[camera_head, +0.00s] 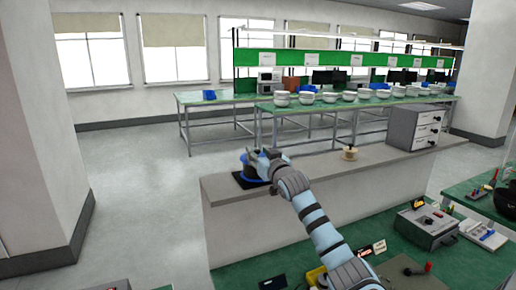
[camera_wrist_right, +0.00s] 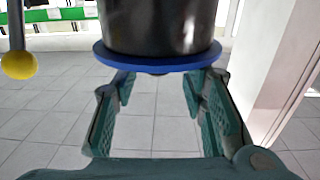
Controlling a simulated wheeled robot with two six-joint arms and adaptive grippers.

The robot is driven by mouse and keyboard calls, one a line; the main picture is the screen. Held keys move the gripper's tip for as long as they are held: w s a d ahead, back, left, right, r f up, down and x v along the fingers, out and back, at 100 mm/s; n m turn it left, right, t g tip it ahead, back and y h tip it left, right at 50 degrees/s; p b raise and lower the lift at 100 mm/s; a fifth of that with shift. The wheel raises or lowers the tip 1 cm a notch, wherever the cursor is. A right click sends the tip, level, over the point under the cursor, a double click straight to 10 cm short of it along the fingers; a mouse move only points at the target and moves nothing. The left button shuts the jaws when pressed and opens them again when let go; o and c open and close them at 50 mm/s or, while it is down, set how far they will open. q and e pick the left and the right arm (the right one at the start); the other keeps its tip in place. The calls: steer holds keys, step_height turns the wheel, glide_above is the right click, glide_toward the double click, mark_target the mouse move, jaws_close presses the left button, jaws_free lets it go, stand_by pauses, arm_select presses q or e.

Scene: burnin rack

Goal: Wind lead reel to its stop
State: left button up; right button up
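The lead reel, a dark drum with a blue flange (camera_head: 246,178), stands at the left end of the grey counter in the head view. In the right wrist view its drum (camera_wrist_right: 158,25) and blue flange (camera_wrist_right: 158,58) fill the top middle. A yellow ball knob (camera_wrist_right: 19,65) on a thin rod shows to its left. My right gripper (camera_head: 260,160) is at the reel and partly hides it. In the wrist view its fingers (camera_wrist_right: 167,85) are apart, with empty space between them and the flange just beyond the tips. My left gripper is not in view.
A green-topped bench (camera_head: 385,262) with a grey device (camera_head: 428,227) stands in front. Open floor lies at left.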

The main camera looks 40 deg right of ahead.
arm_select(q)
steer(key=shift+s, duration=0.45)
arm_select(e)
steer(key=shift+w+d, duration=0.1)
steer(key=shift+d, duration=0.1)
steer(key=shift+w, duration=0.15)
jaws_close()
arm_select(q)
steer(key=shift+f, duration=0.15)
arm_select(e)
steer(key=shift+h, duration=0.3)
